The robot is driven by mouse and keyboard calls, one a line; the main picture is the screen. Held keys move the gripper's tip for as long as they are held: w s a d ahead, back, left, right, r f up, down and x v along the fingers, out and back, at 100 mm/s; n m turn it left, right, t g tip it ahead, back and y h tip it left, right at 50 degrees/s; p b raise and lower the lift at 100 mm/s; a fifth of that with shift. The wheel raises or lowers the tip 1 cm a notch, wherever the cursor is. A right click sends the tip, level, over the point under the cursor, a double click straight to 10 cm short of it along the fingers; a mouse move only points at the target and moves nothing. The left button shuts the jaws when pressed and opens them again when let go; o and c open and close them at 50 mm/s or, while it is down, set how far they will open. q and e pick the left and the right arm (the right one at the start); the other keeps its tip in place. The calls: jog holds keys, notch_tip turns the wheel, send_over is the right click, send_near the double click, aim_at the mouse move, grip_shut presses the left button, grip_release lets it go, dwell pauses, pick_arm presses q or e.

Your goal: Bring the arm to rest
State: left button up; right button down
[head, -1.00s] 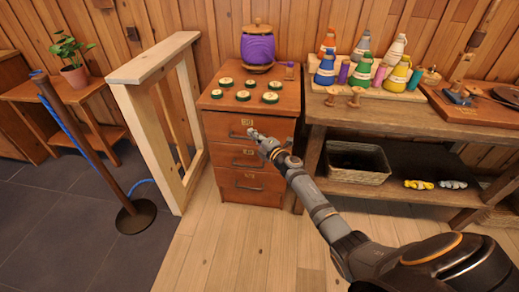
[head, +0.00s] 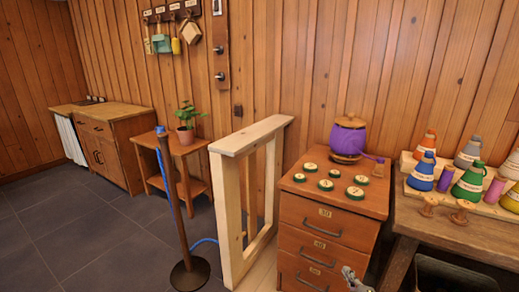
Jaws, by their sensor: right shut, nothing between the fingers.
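My right gripper (head: 352,277) shows at the bottom edge of the head view, in front of the lower drawers of the wooden drawer cabinet (head: 331,226). Only its tip end is in the picture, and it is shut and empty. The rest of the right arm is cut off below the frame. My left gripper is not in the picture.
The cabinet top holds several green-rimmed discs (head: 325,185) and a purple jar (head: 348,138). A workbench (head: 450,243) with coloured cones (head: 468,182) stands right. Left are a wooden frame (head: 233,212), a rope post (head: 174,205) and a plant stand (head: 172,150). Dark floor (head: 90,240) is clear.

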jog(key=s+f+m+g+h, duration=0.2)
jog(key=s+f+m+g, duration=0.65)
jog(key=s+f, duration=1.35)
jog(key=s+a+f+m+g+y, duration=0.1)
jog(key=s+a+f+m+g, duration=0.2)
jog(key=s+f, duration=0.45)
jog(key=s+a+f+m+g, duration=0.3)
jog(key=s+a+f, duration=0.1)
jog(key=s, duration=0.6)
pick_arm(q)
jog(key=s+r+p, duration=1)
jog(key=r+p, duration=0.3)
jog(key=p, duration=0.6)
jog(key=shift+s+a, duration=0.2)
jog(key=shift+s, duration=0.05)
pick_arm(e)
jog(key=s+d+r, duration=0.1)
jog(key=s+r, duration=0.9)
jog(key=r, duration=0.3)
jog(key=shift+r+n, duration=0.2)
jog(key=shift+n, duration=0.15)
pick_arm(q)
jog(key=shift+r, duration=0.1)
pick_arm(e)
jog(key=shift+d, duration=0.1)
